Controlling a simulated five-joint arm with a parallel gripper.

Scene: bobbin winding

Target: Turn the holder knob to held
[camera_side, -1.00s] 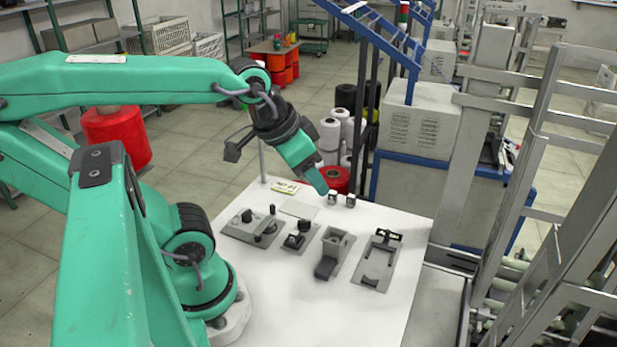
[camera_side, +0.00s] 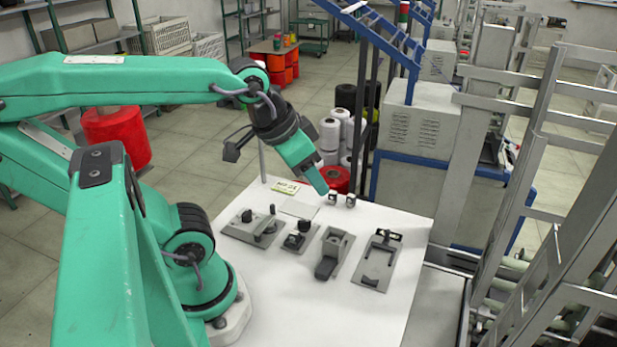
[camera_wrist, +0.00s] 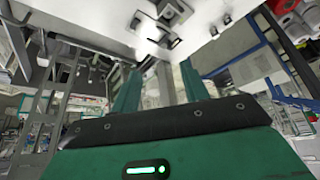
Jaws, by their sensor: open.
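A white table (camera_side: 270,285) carries a row of grey fixtures. The leftmost is a plate (camera_side: 238,233) with dark knobs on it. Next to it is a small plate (camera_side: 293,247) with one upright dark knob (camera_side: 304,226). I cannot tell which knob is the holder knob, nor read any mark for held. My gripper (camera_side: 322,189) points down above the far part of the table, beyond the fixtures and apart from the knobs. In the wrist view its two green fingers (camera_wrist: 158,88) stand apart, with nothing seen between them.
A grey block fixture (camera_side: 338,243) and a flat plate with a dark clamp (camera_side: 380,264) stand to the right. Two small cubes (camera_side: 350,200) sit near my fingertips at the back. A label card (camera_side: 285,187) stands at the back edge. The table's front is clear.

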